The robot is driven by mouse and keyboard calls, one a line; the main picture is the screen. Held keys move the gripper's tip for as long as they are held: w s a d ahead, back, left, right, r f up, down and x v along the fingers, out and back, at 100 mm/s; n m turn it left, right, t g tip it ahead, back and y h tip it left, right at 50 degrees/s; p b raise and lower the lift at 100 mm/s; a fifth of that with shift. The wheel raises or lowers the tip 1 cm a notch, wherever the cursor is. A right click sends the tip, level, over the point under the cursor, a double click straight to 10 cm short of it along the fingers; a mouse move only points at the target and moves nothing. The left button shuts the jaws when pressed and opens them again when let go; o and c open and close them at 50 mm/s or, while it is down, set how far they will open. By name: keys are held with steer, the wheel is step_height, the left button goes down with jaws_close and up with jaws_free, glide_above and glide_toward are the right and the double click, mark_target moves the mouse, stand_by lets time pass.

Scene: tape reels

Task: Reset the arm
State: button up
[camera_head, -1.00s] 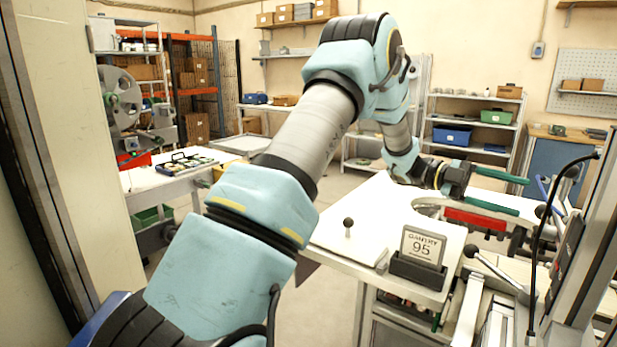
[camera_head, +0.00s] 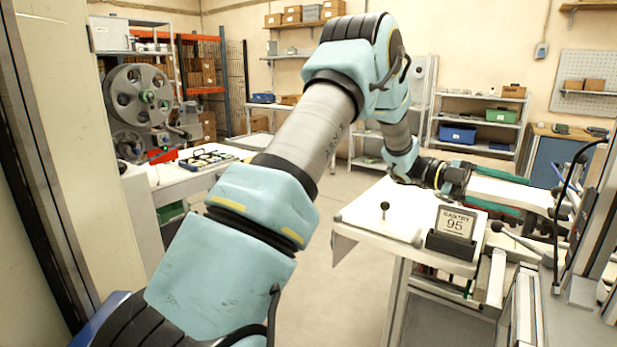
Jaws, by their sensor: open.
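My arm (camera_head: 305,130) reaches up from the bottom left, bends at the top and comes down toward the right. My gripper (camera_head: 522,194) is at its end, on the right side of the view, with its green fingers apart. A pale surface shows between the fingers. I see nothing clearly held, though the fingertips overlap with the bench equipment behind. The gripper appears beyond the small sign, around the far right part of the white bench (camera_head: 360,211).
A stand marked 95 (camera_head: 454,226) and a black-knobbed lever (camera_head: 385,208) are on the bench. Metal posts and levers crowd the right. Large grey reels (camera_head: 137,95) stand at left by a white table with a tray (camera_head: 208,158). Floor between is clear.

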steer(key=w+a+f+n+t+h+b, duration=0.1)
steer(key=w+a+n+t+h+b, duration=0.3)
steer(key=w+n+t, duration=1.05)
steer(key=w+a+f+n+t+y, duration=0.3)
steer(key=w+a+n+t+y, duration=0.1)
steer(key=a, duration=0.4)
steer(key=w+a+f+n+t+y, duration=0.2)
steer(key=w+a+n+t+y, duration=0.15)
steer(key=a, duration=0.45)
steer(key=s+a+f+n+g+y+b, duration=0.1)
steer(key=s+a+f+n+y, duration=0.25)
steer(key=a, duration=0.45)
steer(key=s+a+f+n+y+b, duration=0.25)
steer(key=a+f+n, duration=0.2)
steer(key=a, duration=0.35)
steer(key=s+a+f+n+g+y, duration=0.1)
steer(key=s+a+f+n+g, duration=0.1)
steer(key=s, duration=0.7)
steer(key=s+a+f+n+g+y, duration=0.1)
steer(key=s+a+f+n+g, duration=0.2)
steer(key=s+a, duration=0.4)
steer(key=shift+s+f+n+g+b, duration=0.25)
steer(key=shift+s+n+g, duration=0.35)
steer(key=shift+s+n, duration=0.6)
steer(key=shift+o, duration=0.3)
steer(key=shift+y, duration=0.25)
